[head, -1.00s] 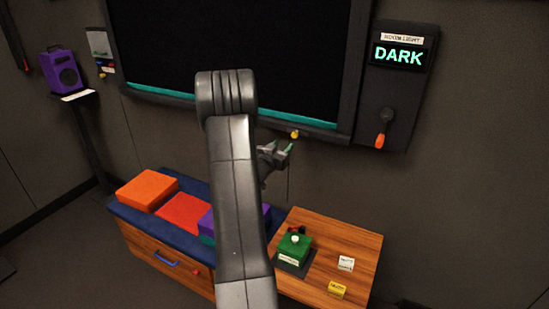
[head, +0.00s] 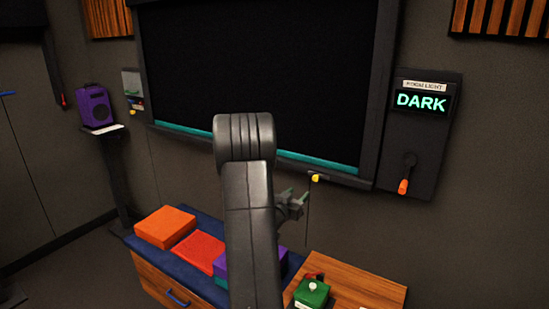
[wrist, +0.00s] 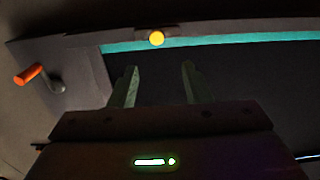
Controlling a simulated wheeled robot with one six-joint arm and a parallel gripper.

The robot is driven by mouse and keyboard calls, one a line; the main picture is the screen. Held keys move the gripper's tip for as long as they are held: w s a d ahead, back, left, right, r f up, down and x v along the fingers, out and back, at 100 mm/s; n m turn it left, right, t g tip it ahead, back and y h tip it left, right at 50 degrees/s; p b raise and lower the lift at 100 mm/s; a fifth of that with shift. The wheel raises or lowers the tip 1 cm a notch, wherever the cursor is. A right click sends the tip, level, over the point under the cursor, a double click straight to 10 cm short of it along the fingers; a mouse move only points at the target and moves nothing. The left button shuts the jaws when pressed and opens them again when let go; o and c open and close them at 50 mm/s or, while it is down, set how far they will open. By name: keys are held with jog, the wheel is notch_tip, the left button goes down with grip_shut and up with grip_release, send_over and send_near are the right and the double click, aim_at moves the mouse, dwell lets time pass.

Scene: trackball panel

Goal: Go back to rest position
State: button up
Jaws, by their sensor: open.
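My gripper (head: 296,199) is in front of the wall below the dark screen, partly hidden behind my own arm in the head view. Its two fingers stand apart with nothing between them, as the wrist view (wrist: 158,88) also shows. A green box with a white ball on top (head: 312,292) sits on the wooden cabinet top below and to the right of my gripper, cut by the lower picture edge. A yellow knob (head: 315,178) is on the screen's lower edge near my gripper. It also shows in the wrist view (wrist: 156,38), beyond the fingertips.
The large screen (head: 255,80) has a teal strip along its bottom. A wall panel (head: 420,130) reads DARK and has an orange-handled lever (head: 404,184). Orange (head: 165,226) and red (head: 199,253) cushions lie on the blue bench. A purple speaker (head: 95,106) stands at left.

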aim_at(318, 179)
jog(key=x, duration=0.4)
jog(key=p+x, duration=0.1)
jog(key=x, duration=0.3)
jog(key=d+p+x, duration=0.1)
jog(key=x, duration=0.3)
jog(key=shift+s+f, duration=0.1)
jog(key=shift+s, duration=0.2)
jog(key=shift+s+d, duration=0.15)
jog(key=shift+s, duration=0.05)
